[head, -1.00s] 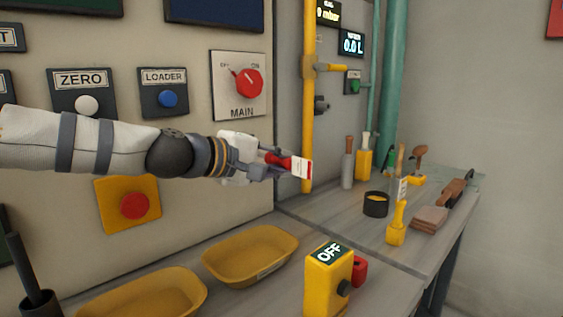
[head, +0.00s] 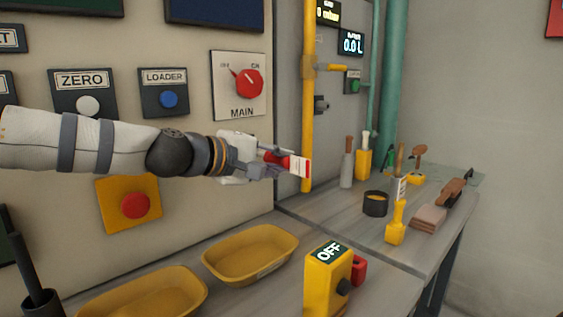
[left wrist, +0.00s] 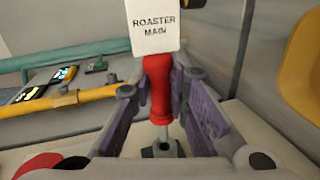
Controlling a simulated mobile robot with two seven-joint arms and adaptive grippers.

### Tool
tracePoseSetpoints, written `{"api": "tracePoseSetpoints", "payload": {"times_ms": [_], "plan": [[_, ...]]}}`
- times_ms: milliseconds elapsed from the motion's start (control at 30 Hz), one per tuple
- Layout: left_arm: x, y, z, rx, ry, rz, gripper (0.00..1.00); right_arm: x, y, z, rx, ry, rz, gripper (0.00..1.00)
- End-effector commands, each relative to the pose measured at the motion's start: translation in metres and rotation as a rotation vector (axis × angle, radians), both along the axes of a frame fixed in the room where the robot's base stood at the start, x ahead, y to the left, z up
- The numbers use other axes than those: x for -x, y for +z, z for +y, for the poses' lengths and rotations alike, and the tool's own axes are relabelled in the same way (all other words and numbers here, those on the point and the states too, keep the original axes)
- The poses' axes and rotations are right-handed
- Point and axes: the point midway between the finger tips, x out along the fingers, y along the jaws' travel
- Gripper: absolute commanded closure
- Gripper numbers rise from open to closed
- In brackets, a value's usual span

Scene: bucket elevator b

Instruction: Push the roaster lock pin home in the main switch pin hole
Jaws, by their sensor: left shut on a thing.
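My left gripper (head: 272,165) is shut on the roaster lock pin, below and right of the main switch in the head view. The pin's red grip (left wrist: 160,88) lies between the two fingers in the left wrist view, with a short metal shaft below it. A white tag (left wrist: 155,25) reading "ROASTER MAIN" hangs at its end, and the tag also shows in the head view (head: 300,167). The main switch (head: 249,83) is a red knob on a white plate marked MAIN. I cannot make out its pin hole. My right gripper is not in view.
A yellow pipe (head: 308,110) runs upright just right of my gripper. Below are yellow trays (head: 250,254) and a yellow box marked OFF (head: 328,280). A red button (head: 135,205) sits on the panel under my arm. Tools stand on the right bench.

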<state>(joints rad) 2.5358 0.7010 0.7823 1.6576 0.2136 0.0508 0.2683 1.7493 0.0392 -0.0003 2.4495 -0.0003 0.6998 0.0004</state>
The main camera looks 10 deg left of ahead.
Motion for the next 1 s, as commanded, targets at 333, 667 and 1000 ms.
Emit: {"api": "tracePoseSetpoints", "payload": {"times_ms": [333,667,1000], "plan": [[-0.005,0.000,0.008,0.000,0.000,0.000,1.00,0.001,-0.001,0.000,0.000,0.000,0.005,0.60],[-0.010,0.000,0.015,0.000,0.000,0.000,1.00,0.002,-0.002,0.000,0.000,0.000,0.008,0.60],[-0.014,0.000,0.022,0.000,0.001,0.000,1.00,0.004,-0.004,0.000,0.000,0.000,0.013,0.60]]}}
